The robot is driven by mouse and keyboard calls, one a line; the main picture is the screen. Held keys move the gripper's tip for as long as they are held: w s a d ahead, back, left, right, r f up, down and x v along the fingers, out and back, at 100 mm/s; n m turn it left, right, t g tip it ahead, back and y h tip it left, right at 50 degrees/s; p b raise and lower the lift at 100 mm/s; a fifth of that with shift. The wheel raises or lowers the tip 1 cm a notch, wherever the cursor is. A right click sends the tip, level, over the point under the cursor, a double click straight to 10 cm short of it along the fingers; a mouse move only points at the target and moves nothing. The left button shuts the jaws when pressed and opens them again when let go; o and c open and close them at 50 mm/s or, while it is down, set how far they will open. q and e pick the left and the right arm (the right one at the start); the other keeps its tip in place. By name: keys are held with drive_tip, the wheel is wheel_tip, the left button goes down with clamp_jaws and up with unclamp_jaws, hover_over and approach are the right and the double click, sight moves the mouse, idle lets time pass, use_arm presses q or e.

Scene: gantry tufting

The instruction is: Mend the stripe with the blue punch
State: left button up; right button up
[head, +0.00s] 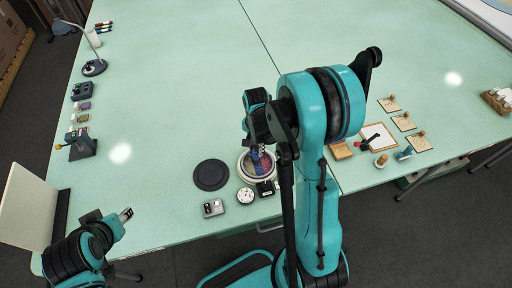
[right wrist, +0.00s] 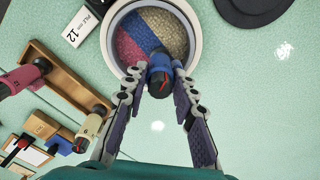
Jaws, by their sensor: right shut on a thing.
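My right gripper (right wrist: 160,82) is shut on the blue punch (right wrist: 160,65), seen nearly end-on in the right wrist view. The punch is over the near rim of a round white hoop (right wrist: 196,66); I cannot tell whether its tip touches the cloth. The cloth has a pink-red field, a blue stripe (right wrist: 140,34) and a tan field. In the head view the hoop (head: 243,172) lies under my right gripper (head: 258,138), which partly hides it. The stripe's gap is not clear. My left gripper (head: 125,214) is at lower left, away from the hoop; its jaw opening is unclear.
A black disc (head: 211,175), a white dial (head: 245,195) and a grey box (head: 213,208) lie left of and below the hoop. A "PILE mm 12" block (right wrist: 88,30) stands beside it. A wooden rack (right wrist: 65,78) and other punches are near. The table's middle is clear.

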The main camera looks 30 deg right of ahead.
drive_tip(key=shift+r+p, duration=2.3)
drive_tip(key=shift+r, duration=1.15)
